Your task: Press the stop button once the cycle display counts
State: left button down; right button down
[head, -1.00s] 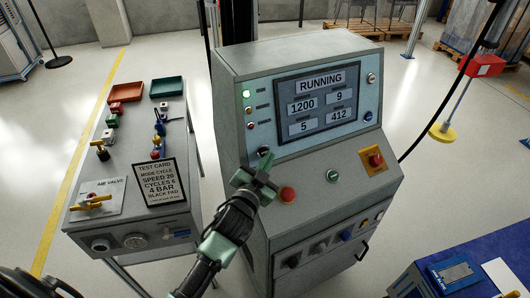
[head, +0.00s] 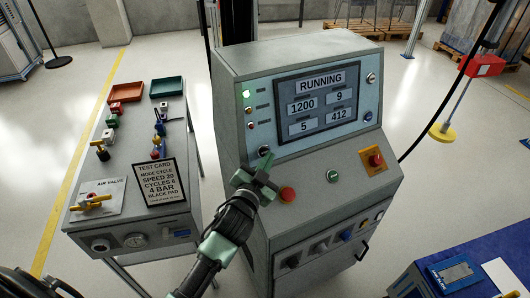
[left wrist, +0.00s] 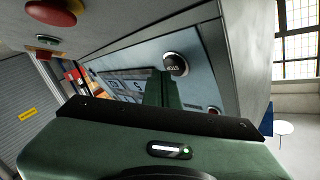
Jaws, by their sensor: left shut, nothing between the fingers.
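A dark round stop button (head: 264,151) sits at the lower left of the blue panel. In the left wrist view the stop button (left wrist: 175,64) has a dark face lettered STOP and a pale rim. My left gripper (head: 265,170) is shut and empty, its tip just below the button in the head view. In the left wrist view its fingers (left wrist: 160,92) reach close to the button; I cannot tell whether they touch. My right gripper is out of view.
A red button (head: 287,195), a green button (head: 333,176) and a red mushroom button on a yellow plate (head: 375,160) sit on the sloping desk. A bench with a test card (head: 160,181) stands left. A blue-topped table is at lower right.

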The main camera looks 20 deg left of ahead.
pick_arm(q)
jog(key=shift+w+a, duration=0.15)
jog(key=shift+w+a+f, duration=0.1)
jog(key=shift+w+a, duration=0.1)
dwell(0.3)
jog(key=shift+s+d, duration=0.1)
jog(key=shift+d, duration=0.05)
jog(key=shift+s+d, duration=0.15)
jog(key=shift+s, duration=0.1)
dwell(0.4)
jog(key=shift+s+d+r+p, duration=0.25)
jog(key=shift+s+d+p, duration=0.1)
jog(key=shift+d+p, duration=0.1)
jog(key=shift+s+d+r+p, duration=0.25)
jog(key=shift+s+d+r, duration=0.05)
jog(key=shift+s+d, duration=0.55)
jog(key=shift+s+d+r+p, duration=0.2)
jog(key=shift+s+d+r, duration=0.05)
jog(key=shift+s+d, duration=0.6)
